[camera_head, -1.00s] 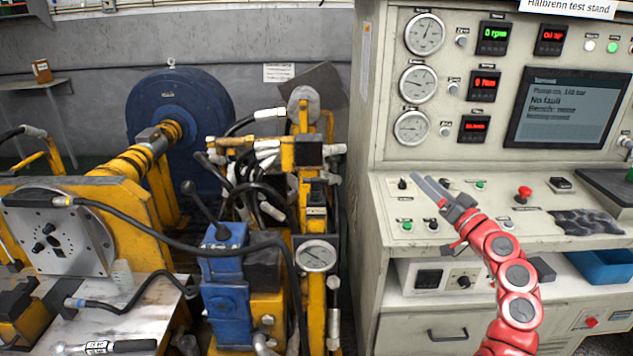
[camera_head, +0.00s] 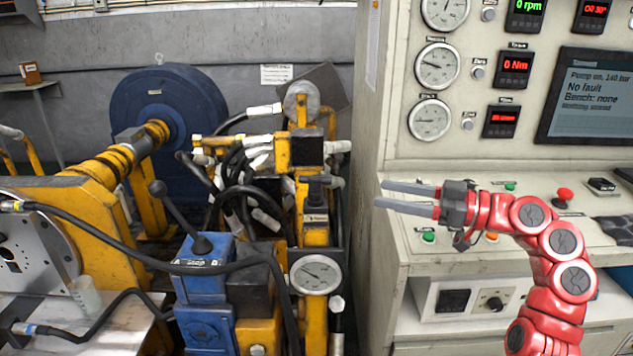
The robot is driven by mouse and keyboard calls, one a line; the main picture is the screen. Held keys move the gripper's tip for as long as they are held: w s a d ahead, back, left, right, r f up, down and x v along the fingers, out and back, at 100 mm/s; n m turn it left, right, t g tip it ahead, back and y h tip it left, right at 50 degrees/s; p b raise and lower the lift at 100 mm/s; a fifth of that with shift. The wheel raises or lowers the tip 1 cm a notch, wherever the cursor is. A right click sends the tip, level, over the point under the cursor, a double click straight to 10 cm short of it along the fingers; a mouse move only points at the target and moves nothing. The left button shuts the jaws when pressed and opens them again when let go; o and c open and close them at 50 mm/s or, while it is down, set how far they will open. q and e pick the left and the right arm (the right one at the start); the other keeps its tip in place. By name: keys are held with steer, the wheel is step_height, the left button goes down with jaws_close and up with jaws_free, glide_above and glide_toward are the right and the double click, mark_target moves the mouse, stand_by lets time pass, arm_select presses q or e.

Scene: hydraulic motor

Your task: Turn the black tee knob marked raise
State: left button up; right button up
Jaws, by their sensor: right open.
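My right gripper (camera_head: 379,193) reaches in from the right on a red arm. Its two grey fingers point left, apart and empty, in front of the console's left edge. A small black knob (camera_head: 317,187) with a tee-like top stands on the yellow valve stack, left of the fingertips and clear of them. A small label sits below it, too small to read, so I cannot tell if it is the one marked raise. My left gripper is not in view.
A blue valve block (camera_head: 205,285) with a black ball-ended lever (camera_head: 172,205) stands left of the stack. A pressure gauge (camera_head: 316,273) sits below the knob. Black hoses (camera_head: 225,268) cross the front. The console (camera_head: 465,240) with switches and a red button (camera_head: 563,196) is at right.

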mark_target(329, 183)
steer(key=p+x, duration=0.1)
steer(key=x, duration=1.4)
steer(key=shift+c, duration=0.2)
jaws_close()
